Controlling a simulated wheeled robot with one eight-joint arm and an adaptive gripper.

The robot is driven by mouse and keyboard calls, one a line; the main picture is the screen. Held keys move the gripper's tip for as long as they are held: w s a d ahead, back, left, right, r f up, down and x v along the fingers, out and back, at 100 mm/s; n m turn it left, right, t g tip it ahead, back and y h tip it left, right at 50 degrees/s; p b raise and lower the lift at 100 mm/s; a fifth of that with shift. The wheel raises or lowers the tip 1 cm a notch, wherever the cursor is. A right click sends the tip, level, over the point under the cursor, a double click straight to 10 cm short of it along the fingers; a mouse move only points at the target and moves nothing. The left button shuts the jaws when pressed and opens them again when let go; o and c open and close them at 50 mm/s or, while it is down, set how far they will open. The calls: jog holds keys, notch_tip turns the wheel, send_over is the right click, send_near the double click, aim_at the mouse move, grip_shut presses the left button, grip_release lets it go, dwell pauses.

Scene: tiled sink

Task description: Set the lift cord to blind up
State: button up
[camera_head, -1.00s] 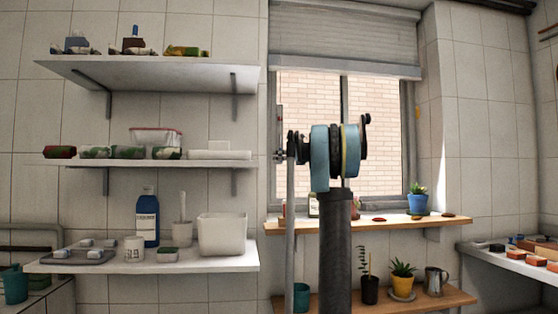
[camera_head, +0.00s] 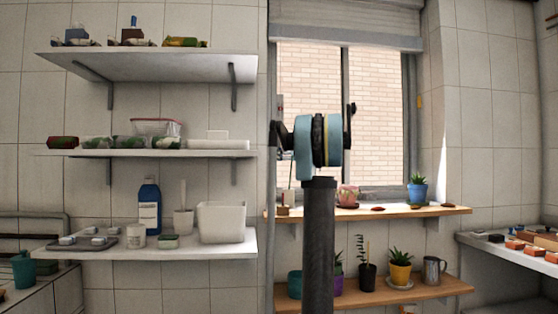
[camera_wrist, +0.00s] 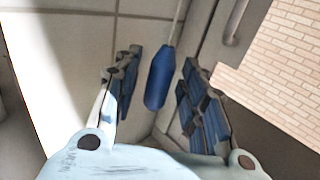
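The window blind (camera_head: 350,22) hangs at the top of the window in the head view, with its bottom rail (camera_head: 350,43) near the top of the opening. The lift cord (camera_wrist: 181,18) comes down from the top of the wrist view as a thin pale line. It ends in a long blue handle (camera_wrist: 160,78). My gripper (camera_wrist: 162,58) has its two fingers apart, one on each side of the handle. A gap shows between the handle and each finger, so neither seems to touch it. In the head view my arm hides the fingers and most of the cord.
A wooden sill (camera_head: 400,212) with a potted plant (camera_head: 417,189) lies below the window. A lower shelf (camera_head: 430,290) holds several pots and a metal jug (camera_head: 434,270). White wall shelves (camera_head: 150,248) stand left of my arm. A window handle (camera_wrist: 238,22) shows at upper right.

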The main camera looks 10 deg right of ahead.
jog(key=shift+s, duration=0.1)
jog(key=v, duration=1.1)
jog(key=shift+s+d, duration=0.2)
jog(key=shift+d, duration=0.05)
